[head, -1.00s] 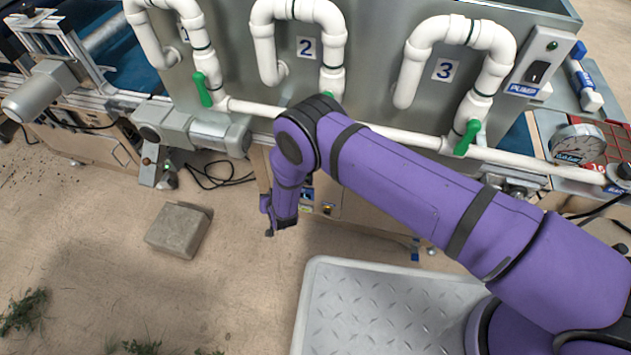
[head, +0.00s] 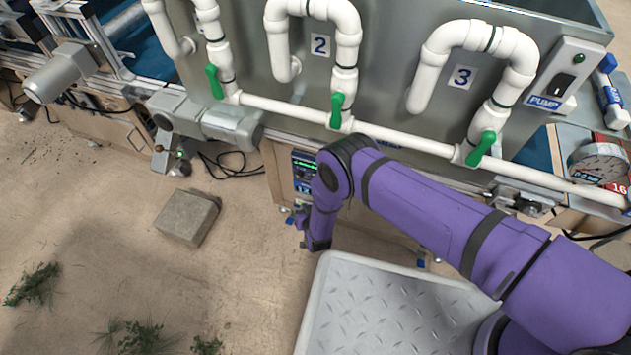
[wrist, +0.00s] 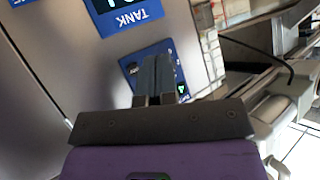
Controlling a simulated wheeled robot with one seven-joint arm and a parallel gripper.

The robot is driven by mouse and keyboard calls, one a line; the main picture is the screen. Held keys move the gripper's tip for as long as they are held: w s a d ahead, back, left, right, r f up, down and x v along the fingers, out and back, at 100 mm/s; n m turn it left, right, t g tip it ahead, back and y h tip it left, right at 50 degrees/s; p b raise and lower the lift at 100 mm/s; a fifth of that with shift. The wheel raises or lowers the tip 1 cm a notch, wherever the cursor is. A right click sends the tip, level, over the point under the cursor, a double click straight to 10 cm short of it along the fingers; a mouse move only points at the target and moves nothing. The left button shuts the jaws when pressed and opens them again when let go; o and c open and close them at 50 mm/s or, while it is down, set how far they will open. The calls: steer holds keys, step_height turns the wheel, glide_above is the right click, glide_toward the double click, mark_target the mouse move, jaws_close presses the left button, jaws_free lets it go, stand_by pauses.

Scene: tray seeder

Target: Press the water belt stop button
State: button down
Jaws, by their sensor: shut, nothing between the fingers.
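My gripper (wrist: 159,62) is shut and empty in the wrist view, its two dark fingers together. The fingertips overlap a blue panel (wrist: 131,68) on the metal cabinet and hide its middle; I cannot tell whether they touch it. A small green-lit button (wrist: 181,88) shows just right of the fingers. No red stop button can be made out there. In the head view, a dark control panel (head: 305,160) with green lights is partly behind my forearm, and my fingers are not clear.
White pipes (head: 400,140) with green valve handles run along the steel tank (head: 390,65) above my arm. A pump switch box (head: 567,75) is at the right. A stone block (head: 187,217) lies on the floor at left. Cables (head: 228,165) hang near the motor.

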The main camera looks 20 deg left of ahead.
steer(key=w, duration=0.8)
steer(key=shift+w+d, duration=0.25)
steer(key=shift+d, duration=0.05)
steer(key=shift+w, duration=0.1)
stand_by(1.8)
steer(key=shift+w, duration=0.3)
steer(key=shift+w, duration=0.4)
stand_by(0.9)
steer(key=shift+s, duration=0.8)
steer(key=shift+s+a, duration=0.15)
steer(key=shift+s, duration=2.35)
